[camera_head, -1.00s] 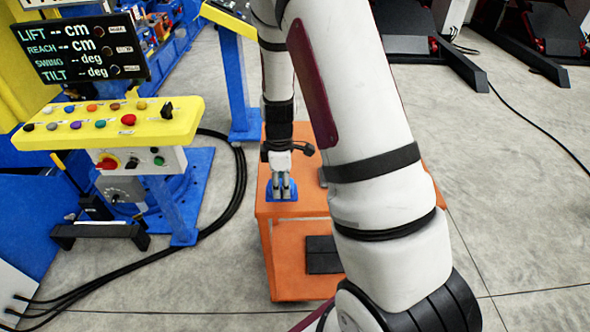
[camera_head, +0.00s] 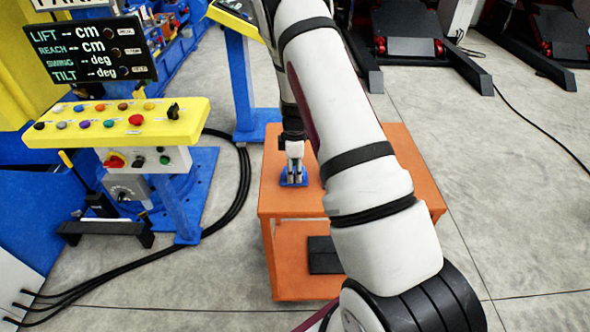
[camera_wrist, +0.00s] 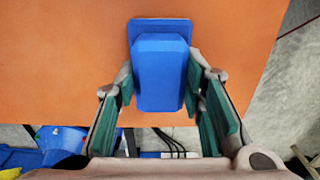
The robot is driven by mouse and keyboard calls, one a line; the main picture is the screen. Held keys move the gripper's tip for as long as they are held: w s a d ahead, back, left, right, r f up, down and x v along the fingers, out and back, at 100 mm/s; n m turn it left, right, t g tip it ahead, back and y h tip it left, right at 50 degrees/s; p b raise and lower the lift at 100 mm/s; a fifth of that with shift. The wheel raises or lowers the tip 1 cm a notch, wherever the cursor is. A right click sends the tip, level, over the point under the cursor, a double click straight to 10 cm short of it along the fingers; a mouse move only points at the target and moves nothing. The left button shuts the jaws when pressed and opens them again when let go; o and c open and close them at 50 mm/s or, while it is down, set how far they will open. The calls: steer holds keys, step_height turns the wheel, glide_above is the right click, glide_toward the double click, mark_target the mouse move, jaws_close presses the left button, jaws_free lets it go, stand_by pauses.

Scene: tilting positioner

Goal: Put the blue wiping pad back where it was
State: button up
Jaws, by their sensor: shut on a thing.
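The blue wiping pad (camera_wrist: 160,72) is a block with a wider flat blue base, seen from above in the wrist view. It also shows in the head view (camera_head: 293,181), over the left part of the orange table's top (camera_head: 407,160). My gripper (camera_wrist: 162,100) is shut on the pad, with one green-lined finger on each side of it. In the head view my gripper (camera_head: 293,170) points down at the tabletop. I cannot tell whether the pad's underside touches the top. My arm hides much of the table's middle.
A yellow control console (camera_head: 180,128) with coloured buttons stands left of the table, under a black display (camera_head: 85,52). Black cables (camera_head: 235,205) curve over the floor between them. A dark flat item (camera_head: 323,256) lies on the lower shelf. Open floor lies to the right.

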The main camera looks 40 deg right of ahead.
steer(key=o, duration=1.1)
steer(key=shift+f, duration=0.1)
